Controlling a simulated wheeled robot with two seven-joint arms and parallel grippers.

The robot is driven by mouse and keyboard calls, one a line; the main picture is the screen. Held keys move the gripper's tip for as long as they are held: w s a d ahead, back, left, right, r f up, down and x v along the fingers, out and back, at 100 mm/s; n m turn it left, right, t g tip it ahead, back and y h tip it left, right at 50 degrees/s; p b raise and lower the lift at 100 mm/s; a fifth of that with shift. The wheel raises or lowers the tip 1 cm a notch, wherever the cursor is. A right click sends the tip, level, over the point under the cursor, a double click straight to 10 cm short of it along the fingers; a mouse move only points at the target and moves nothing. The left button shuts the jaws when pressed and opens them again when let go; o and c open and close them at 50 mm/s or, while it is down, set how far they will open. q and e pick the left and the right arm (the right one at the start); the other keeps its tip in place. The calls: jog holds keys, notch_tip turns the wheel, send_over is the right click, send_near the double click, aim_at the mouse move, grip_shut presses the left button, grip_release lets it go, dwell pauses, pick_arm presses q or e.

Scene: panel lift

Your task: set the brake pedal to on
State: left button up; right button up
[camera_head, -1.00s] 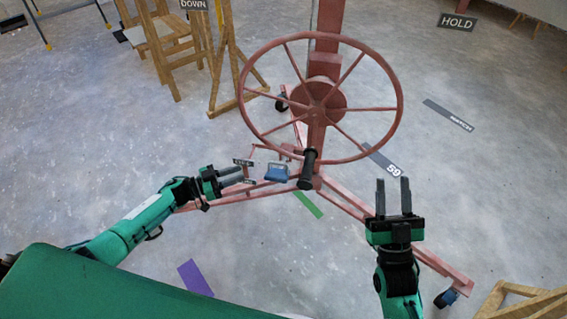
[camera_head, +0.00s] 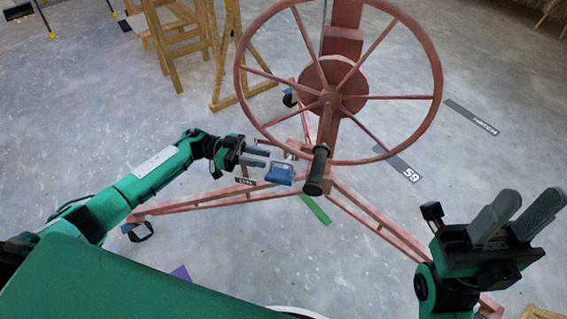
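The brake pedal (camera_head: 280,173) is a small blue pad with a pale edge, low on the red lift frame, just left of the black crank handle. My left gripper (camera_head: 268,157) is beside the pedal on its left, with its fingertips very close to it; I cannot tell whether they touch. Its two grey fingers are apart, with nothing seen between them. A small dark label (camera_head: 245,181) sits below the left fingers, partly readable. My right gripper (camera_head: 525,212) is at the lower right, fingers apart and empty, away from the pedal.
The large red handwheel (camera_head: 434,97) and black crank handle (camera_head: 318,170) stand above and right of the pedal. Red base legs (camera_head: 205,200) spread over the floor. A wooden trestle (camera_head: 232,60) stands behind at left. Open floor lies at the right.

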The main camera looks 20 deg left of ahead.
aim_at(283, 162)
pick_arm(q)
jog(key=d+b, duration=0.1)
jog(key=d, duration=0.6)
jog(key=shift+w+d, duration=0.1)
grip_shut()
